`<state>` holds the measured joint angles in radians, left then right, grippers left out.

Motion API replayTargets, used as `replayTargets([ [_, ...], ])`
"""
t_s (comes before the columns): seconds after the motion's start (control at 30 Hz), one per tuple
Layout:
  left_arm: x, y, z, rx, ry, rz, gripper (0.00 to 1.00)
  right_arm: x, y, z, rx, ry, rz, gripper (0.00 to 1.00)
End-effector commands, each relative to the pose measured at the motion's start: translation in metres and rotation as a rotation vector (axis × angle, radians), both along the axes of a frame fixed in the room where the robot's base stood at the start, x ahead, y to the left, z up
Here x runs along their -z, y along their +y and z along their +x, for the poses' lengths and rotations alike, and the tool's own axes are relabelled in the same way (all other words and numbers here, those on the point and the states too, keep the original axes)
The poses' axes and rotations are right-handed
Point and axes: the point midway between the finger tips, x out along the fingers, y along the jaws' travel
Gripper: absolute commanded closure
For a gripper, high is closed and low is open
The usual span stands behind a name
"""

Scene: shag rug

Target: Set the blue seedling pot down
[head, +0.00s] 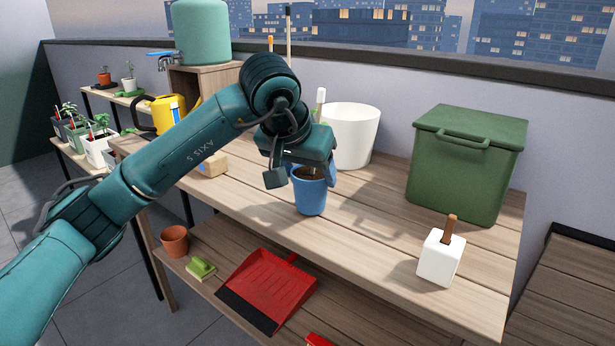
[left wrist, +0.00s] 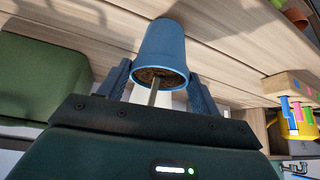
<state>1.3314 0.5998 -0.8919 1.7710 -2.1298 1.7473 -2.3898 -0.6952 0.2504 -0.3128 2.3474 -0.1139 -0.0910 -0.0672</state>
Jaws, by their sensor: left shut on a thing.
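The blue pot (head: 312,197) is upright at the middle of the wooden workbench (head: 375,245), with dark soil inside. It also shows in the left wrist view (left wrist: 165,45), with a thin pale stick or stem at its mouth. My left gripper (head: 303,177) is shut on the pot, one finger on each side near the rim. The pot's base is at or very close to the boards; I cannot tell whether it touches. The gripper hides part of the rim. My right gripper is not in view.
A white bucket (head: 351,137) stands behind the pot. A green lidded bin (head: 465,170) and a white block with a brown handle (head: 441,257) are to the right. Boards in front are clear.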

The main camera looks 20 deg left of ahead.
Motion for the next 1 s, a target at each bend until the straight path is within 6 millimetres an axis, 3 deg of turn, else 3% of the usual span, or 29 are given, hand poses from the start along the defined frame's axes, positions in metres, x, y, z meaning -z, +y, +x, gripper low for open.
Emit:
replayTargets([
  [0.37, 0.0065, 0.0001, 0.0001, 0.0, -0.004, -0.001, 0.64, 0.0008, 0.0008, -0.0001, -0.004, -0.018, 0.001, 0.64],
  [0.4, 0.0066, 0.0, 0.0001, 0.0, -0.003, 0.0, 0.35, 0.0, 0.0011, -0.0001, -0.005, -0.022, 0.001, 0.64],
  [0.6, 0.0063, -0.0002, 0.0, 0.0, -0.002, 0.0, 0.18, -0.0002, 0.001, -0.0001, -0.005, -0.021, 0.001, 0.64],
  [0.67, 0.0063, -0.0002, 0.0, 0.0, -0.002, 0.0, 0.15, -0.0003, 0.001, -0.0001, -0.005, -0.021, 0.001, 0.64],
  [1.0, -0.0027, 0.0003, -0.0023, 0.001, -0.005, -0.002, 0.15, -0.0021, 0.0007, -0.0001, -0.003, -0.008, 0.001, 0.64],
])
